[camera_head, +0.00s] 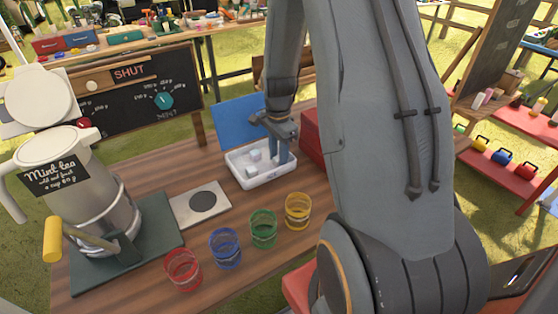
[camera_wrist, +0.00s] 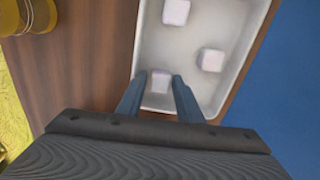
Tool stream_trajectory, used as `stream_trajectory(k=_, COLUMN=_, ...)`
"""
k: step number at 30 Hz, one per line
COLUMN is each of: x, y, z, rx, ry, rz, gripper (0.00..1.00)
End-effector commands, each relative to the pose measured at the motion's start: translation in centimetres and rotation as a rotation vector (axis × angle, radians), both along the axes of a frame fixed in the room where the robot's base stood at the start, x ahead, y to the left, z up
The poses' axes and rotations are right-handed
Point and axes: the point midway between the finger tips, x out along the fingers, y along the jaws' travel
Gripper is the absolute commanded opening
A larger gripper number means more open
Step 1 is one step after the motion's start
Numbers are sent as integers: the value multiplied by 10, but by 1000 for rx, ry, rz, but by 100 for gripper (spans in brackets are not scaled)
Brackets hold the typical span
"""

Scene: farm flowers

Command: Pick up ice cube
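My gripper (camera_wrist: 159,77) is open and points down into a white tray (camera_head: 265,177) on the wooden table. In the wrist view an ice cube (camera_wrist: 160,81), small and pale, lies between the two blue-grey fingers, with a narrow gap on each side. Two more ice cubes lie in the tray farther from the fingers, one at the top (camera_wrist: 176,11) and one at the right (camera_wrist: 211,60). In the head view my gripper (camera_head: 283,155) is at the tray's right side, and two ice cubes show to its left (camera_head: 254,155). The cube between the fingers is hard to see there.
A blue lid (camera_head: 236,120) stands behind the tray, and a red box (camera_head: 313,138) is close on its right. Red (camera_head: 183,270), blue (camera_head: 225,247), green (camera_head: 263,229) and yellow (camera_head: 298,211) glasses stand in front. A mint tea jug (camera_head: 85,190) stands at the left.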

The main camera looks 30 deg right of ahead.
Motion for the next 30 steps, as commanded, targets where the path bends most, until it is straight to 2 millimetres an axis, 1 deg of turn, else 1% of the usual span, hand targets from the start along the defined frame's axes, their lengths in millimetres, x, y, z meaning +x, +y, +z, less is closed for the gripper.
stream_trajectory(k=5, x=0, y=0, z=0, rx=0, ry=0, rz=0, gripper=33)
stream_trajectory(k=8, x=0, y=0, z=0, rx=0, ry=0, rz=0, gripper=18)
stream_trajectory(k=9, x=0, y=0, z=0, rx=0, ry=0, rz=1, gripper=11)
stream_trajectory(k=11, x=0, y=0, z=0, rx=0, ry=0, rz=1, gripper=2)
stream_trajectory(k=18, x=0, y=0, z=1, rx=0, ry=0, rz=1, gripper=2)
stream_trajectory(k=22, x=1, y=0, z=4, rx=0, ry=0, rz=1, gripper=2)
stream_trajectory(k=26, x=1, y=0, z=14, rx=-1, ry=-3, rz=1, gripper=2)
stream_trajectory(k=30, x=2, y=0, z=32, rx=-2, ry=-4, rz=1, gripper=2)
